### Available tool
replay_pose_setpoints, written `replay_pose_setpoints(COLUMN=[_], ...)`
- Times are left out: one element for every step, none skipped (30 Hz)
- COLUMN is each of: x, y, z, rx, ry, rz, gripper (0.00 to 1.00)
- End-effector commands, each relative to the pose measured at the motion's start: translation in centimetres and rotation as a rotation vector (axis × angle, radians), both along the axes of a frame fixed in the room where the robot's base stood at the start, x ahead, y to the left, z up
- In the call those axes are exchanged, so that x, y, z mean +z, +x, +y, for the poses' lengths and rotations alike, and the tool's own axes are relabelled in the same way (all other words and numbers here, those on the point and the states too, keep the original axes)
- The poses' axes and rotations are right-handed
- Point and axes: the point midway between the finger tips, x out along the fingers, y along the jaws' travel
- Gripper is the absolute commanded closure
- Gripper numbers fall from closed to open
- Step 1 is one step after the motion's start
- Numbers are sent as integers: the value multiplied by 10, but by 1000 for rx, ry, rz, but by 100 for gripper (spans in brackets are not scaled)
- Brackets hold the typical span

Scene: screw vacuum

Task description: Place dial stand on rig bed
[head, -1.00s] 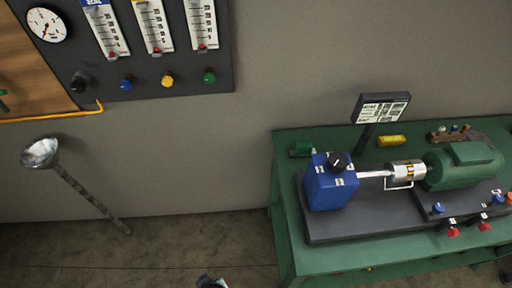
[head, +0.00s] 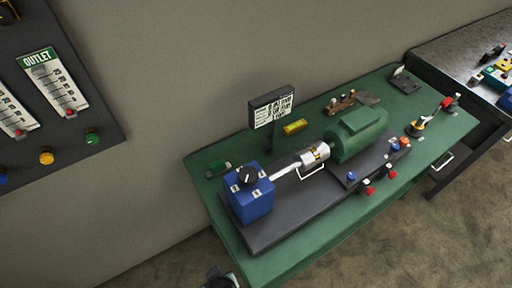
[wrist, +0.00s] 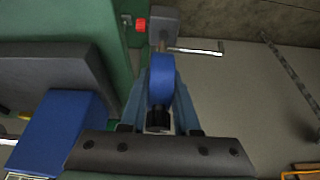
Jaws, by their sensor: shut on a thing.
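The dial stand shows in the wrist view as a grey block base (wrist: 165,22) with a red knob, a silver rod and a blue part between the fingers. My gripper (wrist: 161,90) is shut on that blue part and holds the stand beside the green table's edge, over the floor. The rig bed (head: 285,222) is the dark grey plate on the green table in the head view; it also shows at left in the wrist view (wrist: 62,75). In the head view, only a dark piece shows at the bottom edge; I cannot tell what it is.
On the bed stand a blue box (head: 250,200), a silver shaft coupling (head: 315,155) and a green motor (head: 357,135). A sign (head: 271,105) rises behind them. Red knobs (head: 368,188) line the front. The bed's front left strip is bare. Another table (head: 450,50) stands right.

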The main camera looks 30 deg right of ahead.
Motion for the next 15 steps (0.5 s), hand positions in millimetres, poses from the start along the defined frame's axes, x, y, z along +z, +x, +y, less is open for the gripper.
replay_pose_setpoints(x=[22,27,32,36,40,45,49,48,41,41,41,40,40,40,40], y=[2,2,2,2,2,2,2,2,1,1,1,1,1,1,1], z=[0,0,0,0,0,0,0,0,1,1,1,1,1,1,1], rx=[0,0,0,0,0,0,0,2,5,5,5,5,4,5,4], ry=[0,0,0,0,0,0,0,-1,-1,-1,-1,-1,-1,-1,-1], rz=[-6,-6,-6,-6,-6,-6,-6,-5,-5,-5,-4,-4,-5,-5,-5], gripper=[100,100,100,100,100,100,100,100,100,100,100,100,100,100,100])
